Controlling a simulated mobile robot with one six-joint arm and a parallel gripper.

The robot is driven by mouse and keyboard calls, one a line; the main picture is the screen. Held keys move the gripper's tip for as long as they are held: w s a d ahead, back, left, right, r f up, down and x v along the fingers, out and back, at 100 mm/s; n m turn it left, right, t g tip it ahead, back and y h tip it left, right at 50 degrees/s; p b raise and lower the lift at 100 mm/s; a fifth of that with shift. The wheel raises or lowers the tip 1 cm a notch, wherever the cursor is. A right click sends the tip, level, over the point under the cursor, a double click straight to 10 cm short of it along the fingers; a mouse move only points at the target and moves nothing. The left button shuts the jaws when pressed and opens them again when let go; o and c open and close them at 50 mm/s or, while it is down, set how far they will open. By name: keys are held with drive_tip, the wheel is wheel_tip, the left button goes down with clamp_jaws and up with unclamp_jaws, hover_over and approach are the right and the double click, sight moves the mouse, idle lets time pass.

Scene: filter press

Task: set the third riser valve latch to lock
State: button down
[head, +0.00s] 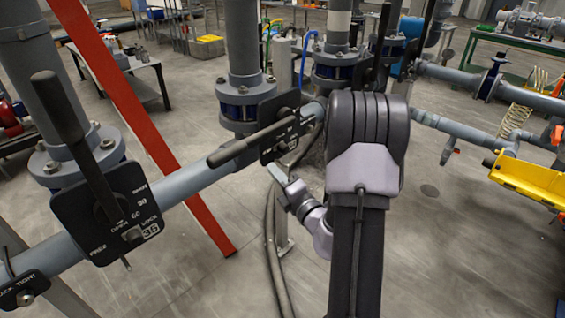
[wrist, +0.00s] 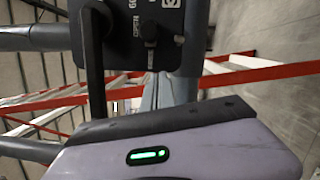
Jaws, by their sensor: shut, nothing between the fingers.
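A riser valve with a black plate (head: 280,138) stands at mid-picture in the head view, its black lever handle (head: 245,142) reaching left and slightly down. My gripper (head: 279,175) is just below this plate and looks apart from it, its fingers shut and empty. In the wrist view a black plate (wrist: 124,30) is at the top, with a lever (wrist: 93,60) hanging on its left and a small latch bolt (wrist: 149,32) at its right. The latch's exact setting is too small to tell. I cannot tell by count which riser is third.
A nearer valve plate (head: 108,212) with a raised lever (head: 58,108) and lock markings stands at left. A grey horizontal pipe (head: 185,183) joins the risers. A red post (head: 150,130) slants behind it. My arm hides part of the right side. Open floor lies below.

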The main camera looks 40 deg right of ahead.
sight(287, 153)
drive_tip(key=shift+w+d+r+b, duration=0.15)
drive_tip(key=shift+w+d+r, duration=0.1)
drive_tip(key=shift+d, duration=0.4)
drive_tip(key=shift+w+d+r+b, duration=0.1)
drive_tip(key=shift+w+d+b, duration=0.15)
drive_tip(key=shift+d, duration=0.45)
drive_tip(key=shift+w+d+r+b, duration=0.1)
drive_tip(key=shift+w+d+r, duration=0.15)
drive_tip(key=shift+d, duration=0.4)
drive_tip(key=d+p, duration=0.2)
drive_tip(key=shift+w+d+r, duration=0.15)
drive_tip(key=shift+d, duration=0.55)
drive_tip(key=shift+a+f, duration=0.1)
drive_tip(key=shift+f, duration=0.1)
